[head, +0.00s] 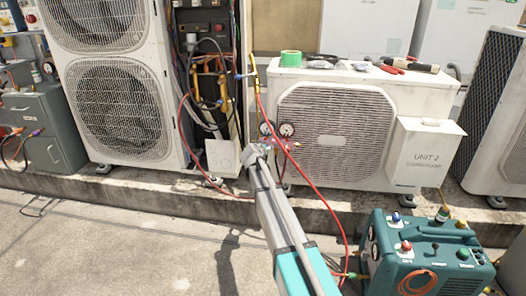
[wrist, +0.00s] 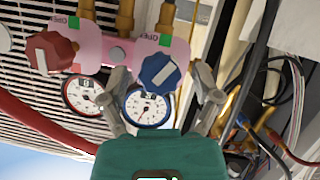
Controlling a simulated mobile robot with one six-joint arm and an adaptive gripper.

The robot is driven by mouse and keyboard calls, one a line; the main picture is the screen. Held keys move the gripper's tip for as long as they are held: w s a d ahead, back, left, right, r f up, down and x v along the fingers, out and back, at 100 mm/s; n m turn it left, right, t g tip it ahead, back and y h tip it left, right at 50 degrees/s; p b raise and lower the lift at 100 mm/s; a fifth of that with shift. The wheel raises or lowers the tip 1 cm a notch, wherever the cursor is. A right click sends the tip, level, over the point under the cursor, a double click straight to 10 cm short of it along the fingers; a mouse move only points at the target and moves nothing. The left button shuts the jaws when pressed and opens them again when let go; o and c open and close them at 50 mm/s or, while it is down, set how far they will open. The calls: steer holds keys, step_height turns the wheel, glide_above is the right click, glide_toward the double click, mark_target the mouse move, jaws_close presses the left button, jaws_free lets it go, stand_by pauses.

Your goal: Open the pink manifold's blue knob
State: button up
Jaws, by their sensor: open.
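The pink manifold (wrist: 118,50) fills the upper part of the wrist view, with a red knob (wrist: 51,53) at left and a blue knob (wrist: 160,75) at centre right. Each knob has a pale bar across it, and green marks lettered OPEN sit beside them. My gripper (wrist: 162,88) is open, with one finger to each side of the blue knob; I cannot tell whether either touches it. Two gauges (wrist: 148,108) show beyond the fingers. In the head view the manifold (head: 283,142) hangs before the UNIT 2 condenser, and my gripper (head: 256,150) partly hides it.
The UNIT 2 condenser (head: 335,130) stands behind, with green tape (head: 290,58) and tools on top. A red hose (head: 318,185) runs from the manifold area toward a teal machine (head: 425,262) at lower right. A tall condenser (head: 118,105) stands left.

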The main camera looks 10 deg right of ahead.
steer(key=shift+c, duration=0.3)
jaws_close()
steer(key=shift+w+a+f+n+h+b, duration=0.15)
steer(key=shift+n+h+b, duration=0.3)
steer(key=shift+n, duration=0.35)
steer(key=shift+n+h, duration=0.55)
steer(key=shift+n, duration=0.25)
steer(key=shift+o, duration=0.3)
jaws_free()
